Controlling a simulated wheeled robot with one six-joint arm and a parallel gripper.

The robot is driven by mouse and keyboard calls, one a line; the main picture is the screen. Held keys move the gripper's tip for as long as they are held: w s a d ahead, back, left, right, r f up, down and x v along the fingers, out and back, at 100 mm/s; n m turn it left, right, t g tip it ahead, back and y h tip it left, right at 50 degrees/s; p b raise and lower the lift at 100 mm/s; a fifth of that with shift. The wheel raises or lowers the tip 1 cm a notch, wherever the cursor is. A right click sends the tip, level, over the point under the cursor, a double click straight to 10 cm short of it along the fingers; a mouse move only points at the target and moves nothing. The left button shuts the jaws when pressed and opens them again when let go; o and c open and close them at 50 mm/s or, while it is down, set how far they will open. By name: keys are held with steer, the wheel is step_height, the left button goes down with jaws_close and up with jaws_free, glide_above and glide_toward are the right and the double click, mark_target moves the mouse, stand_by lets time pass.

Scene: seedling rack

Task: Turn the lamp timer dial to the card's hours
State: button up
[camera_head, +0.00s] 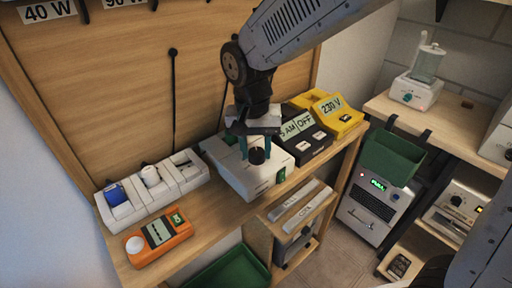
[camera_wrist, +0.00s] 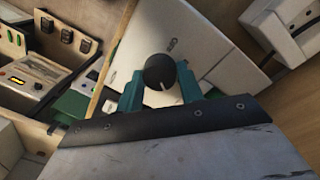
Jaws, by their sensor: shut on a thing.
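A white box (camera_head: 238,178) stands on the wooden bench, with a small green patch on its front edge. A round black dial (camera_head: 257,156) sits on this box. My gripper (camera_head: 258,146) comes down from above with its teal fingers either side of the dial, shut on it. In the wrist view the dial (camera_wrist: 160,71) lies between the two teal fingers and carries a short white pointer line, directed toward the lower right. The scale around the dial is hidden or too small to read. I cannot make out a card with hours.
A black box (camera_head: 306,142) reading "AM" and "OFF" and a yellow box (camera_head: 345,122) reading "230 V" stand close right. An orange meter (camera_head: 158,238) and a white holder (camera_head: 146,210) with bulbs stand left. A green bin (camera_head: 392,158) is farther right.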

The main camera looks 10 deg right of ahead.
mark_target(254, 151)
steer(key=shift+m, duration=1.6)
steer(key=shift+w, duration=0.1)
steer(key=o, duration=1)
steer(key=r, duration=0.8)
steer(key=shift+a, duration=0.2)
